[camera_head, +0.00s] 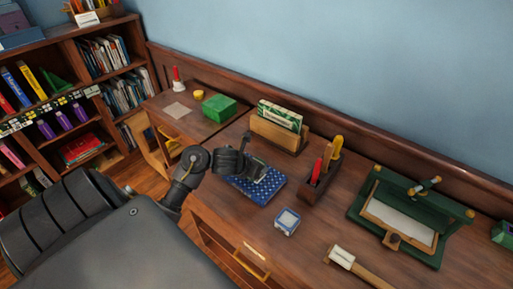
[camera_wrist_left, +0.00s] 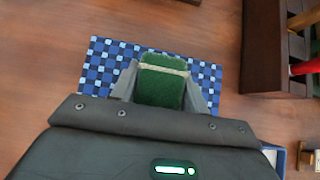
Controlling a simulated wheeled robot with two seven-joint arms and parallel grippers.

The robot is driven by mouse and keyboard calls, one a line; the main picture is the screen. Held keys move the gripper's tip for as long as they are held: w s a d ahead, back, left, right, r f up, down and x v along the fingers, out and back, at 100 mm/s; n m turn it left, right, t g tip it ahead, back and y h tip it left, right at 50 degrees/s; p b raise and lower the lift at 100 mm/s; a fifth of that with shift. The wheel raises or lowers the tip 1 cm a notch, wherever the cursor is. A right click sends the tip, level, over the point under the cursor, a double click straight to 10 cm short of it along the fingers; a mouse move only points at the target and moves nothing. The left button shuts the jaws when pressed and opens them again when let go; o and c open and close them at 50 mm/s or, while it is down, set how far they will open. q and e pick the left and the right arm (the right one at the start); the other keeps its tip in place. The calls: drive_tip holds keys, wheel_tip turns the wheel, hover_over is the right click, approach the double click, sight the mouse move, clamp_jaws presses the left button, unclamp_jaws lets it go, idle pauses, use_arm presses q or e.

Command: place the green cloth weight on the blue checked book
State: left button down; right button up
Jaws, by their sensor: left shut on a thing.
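The blue checked book (camera_head: 272,190) lies flat on the wooden desk. It also shows in the left wrist view (camera_wrist_left: 97,68), spread out beneath my gripper. The green cloth weight (camera_wrist_left: 161,85), with a pale band across it, is between the fingers of my left gripper (camera_wrist_left: 162,90). In the head view my left gripper (camera_head: 262,174) is over the book, and the weight is mostly hidden by it. I cannot tell whether the weight touches the book or is just above it. My right gripper is not in view.
A small blue-and-white box (camera_head: 287,221) stands in front of the book. A wooden holder (camera_head: 318,180) with red and yellow-handled items is to its right, and a letter rack (camera_head: 277,132) is behind. A green box (camera_head: 219,108), mallet (camera_head: 353,266) and green press (camera_head: 412,215) lie further off.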

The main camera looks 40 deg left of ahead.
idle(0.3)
use_arm(q)
drive_tip(key=shift+f, duration=0.2)
drive_tip(key=c, duration=0.7)
unclamp_jaws()
drive_tip(key=shift+r, duration=0.1)
drive_tip(key=shift+s+r+p, duration=0.2)
drive_tip(key=shift+r+p, duration=0.1)
drive_tip(key=shift+r, duration=0.15)
drive_tip(key=p+v, duration=0.4)
drive_tip(key=v, duration=0.7)
drive_tip(key=shift+s, duration=0.2)
